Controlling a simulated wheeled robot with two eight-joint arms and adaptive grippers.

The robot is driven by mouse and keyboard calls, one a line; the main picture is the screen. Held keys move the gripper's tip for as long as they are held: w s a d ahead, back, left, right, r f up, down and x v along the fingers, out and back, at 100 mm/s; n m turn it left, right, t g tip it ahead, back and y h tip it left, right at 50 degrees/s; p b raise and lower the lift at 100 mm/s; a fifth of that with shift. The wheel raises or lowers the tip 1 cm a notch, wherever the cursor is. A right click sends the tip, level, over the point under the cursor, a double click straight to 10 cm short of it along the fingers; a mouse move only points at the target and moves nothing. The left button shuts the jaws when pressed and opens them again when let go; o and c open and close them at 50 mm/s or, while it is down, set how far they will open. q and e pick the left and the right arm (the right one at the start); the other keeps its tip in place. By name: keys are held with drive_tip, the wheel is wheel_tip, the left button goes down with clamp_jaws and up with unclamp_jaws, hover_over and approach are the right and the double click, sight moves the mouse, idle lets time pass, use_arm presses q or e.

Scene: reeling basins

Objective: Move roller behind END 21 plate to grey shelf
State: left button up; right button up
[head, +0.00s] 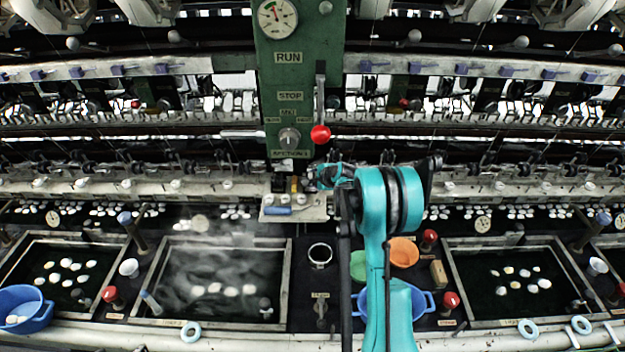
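A small pale grey shelf (312,213) juts out below the green control panel, with a blue cylinder (277,211) lying at its front left and small upright pieces behind it. The cylinder may be a roller. Small label plates, such as one below the left basin (172,323) and one below the right basin (508,322), are too small to read, so I cannot tell which is END 21. My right arm rises from the bottom, and its gripper (318,179) points left just above the shelf's right back part. Its fingers are too small to judge. My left gripper is out of view.
Framed basins of dark water with white cocoons stand left (156,308) and right (560,250). A red-knobbed lever (320,134) hangs just above my gripper. An orange bowl (404,252) and a blue basin (424,302) sit beside my arm. Blue rings (190,331) lie along the front edge.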

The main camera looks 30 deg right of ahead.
drive_tip(key=shift+f, duration=0.15)
drive_tip(key=shift+f+b, duration=0.2)
drive_tip(key=shift+b, duration=0.25)
drive_tip(key=o, duration=1.2)
drive_tip(key=shift+f, duration=0.1)
drive_tip(key=shift+c, duration=0.2)
drive_tip(key=shift+r, duration=0.2)
